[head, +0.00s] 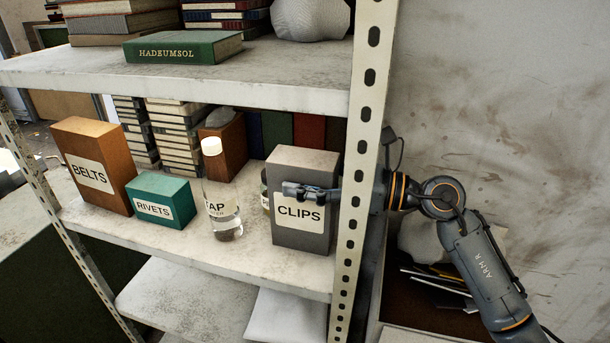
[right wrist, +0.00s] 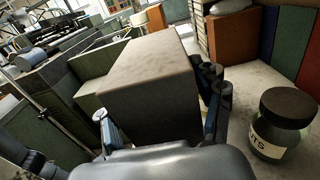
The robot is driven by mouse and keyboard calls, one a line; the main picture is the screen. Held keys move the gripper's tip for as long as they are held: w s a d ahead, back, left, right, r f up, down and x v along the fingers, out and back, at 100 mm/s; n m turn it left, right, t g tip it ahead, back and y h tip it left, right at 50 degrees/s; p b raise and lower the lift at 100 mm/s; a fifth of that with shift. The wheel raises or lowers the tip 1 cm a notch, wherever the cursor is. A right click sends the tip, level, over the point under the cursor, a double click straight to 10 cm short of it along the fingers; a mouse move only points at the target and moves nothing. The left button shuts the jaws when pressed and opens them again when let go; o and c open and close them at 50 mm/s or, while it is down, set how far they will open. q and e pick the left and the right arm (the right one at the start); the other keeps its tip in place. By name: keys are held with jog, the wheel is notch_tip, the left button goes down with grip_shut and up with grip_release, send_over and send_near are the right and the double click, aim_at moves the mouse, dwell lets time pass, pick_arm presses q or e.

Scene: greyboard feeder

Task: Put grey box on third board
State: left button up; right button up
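The grey box (head: 303,235), labelled CLIPS, stands upright on the middle visible board (head: 205,252), close to the right rack post. My right gripper (head: 311,190) reaches in from the right past the post, with one finger across the box's front face above the label. In the right wrist view the box (right wrist: 150,85) lies between the spread fingers, and a narrow gap seems to show beside the right-hand finger. The far finger is hidden in the head view. A lower board (head: 165,300) and an upper board (head: 290,85) also show. My left gripper is out of view.
A clear bottle (head: 222,205) stands left of the box, with a dark-lidded jar (right wrist: 287,118) behind. Further left are the teal RIVETS box (head: 160,200) and orange BELTS box (head: 95,170). The perforated post (head: 358,170) stands close beside my wrist. The lower board shows bare room.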

jog(key=shift+o, duration=0.3)
jog(key=shift+r, duration=0.25)
jog(key=b+v, duration=0.1)
jog(key=v, duration=0.4)
jog(key=b+v, duration=0.2)
jog(key=v, duration=0.3)
jog(key=shift+d+f, duration=0.2)
jog(key=shift+d, duration=0.2)
jog(key=shift+s+d+r+b, duration=0.2)
jog(key=shift+s+d+b, duration=0.15)
jog(key=shift+d, duration=0.25)
